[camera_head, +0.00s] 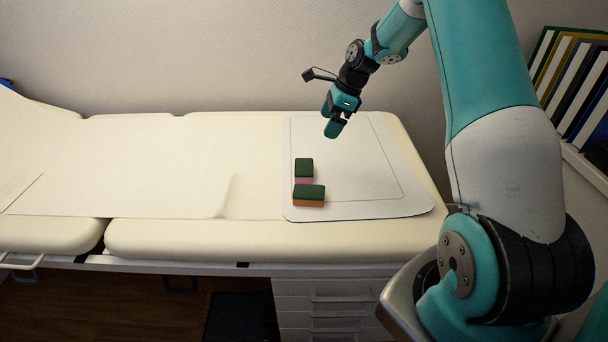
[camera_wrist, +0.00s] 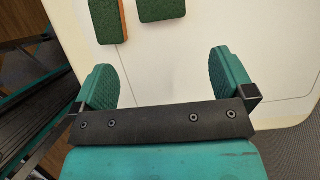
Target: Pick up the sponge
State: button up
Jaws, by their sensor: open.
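Two sponges lie on the white mat (camera_head: 370,205) on the padded table, close to each other. The farther sponge has a dark green top and a pink underside (camera_head: 304,169). The nearer sponge has a dark green top and an orange underside (camera_head: 309,195). My gripper (camera_head: 334,126) is above the mat, up and to the right of both. In the wrist view its two teal fingers are spread wide with nothing between them (camera_wrist: 166,84).
The padded cream table (camera_head: 190,243) has a paper sheet (camera_head: 120,190) over its left part. The mat right of the sponges is clear. A wall stands behind, and a shelf of binders (camera_head: 575,85) is at the right.

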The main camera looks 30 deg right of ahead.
send_near(304, 166)
jog(key=x, duration=0.4)
jog(key=shift+s+d+f, duration=0.15)
jog(key=shift+f, duration=0.35)
jog(key=shift+a+p+x, duration=0.15)
jog(key=shift+p+x, duration=0.05)
jog(key=shift+x, duration=1.2)
jog(key=shift+a+p+x, duration=0.1)
jog(key=shift+p+x, duration=0.05)
jog(key=shift+x, duration=1.2)
jog(key=shift+r, duration=0.15)
jog(key=c, duration=0.6)
jog(key=shift+c, duration=0.4)
notch_tip(304, 166, up, 20)
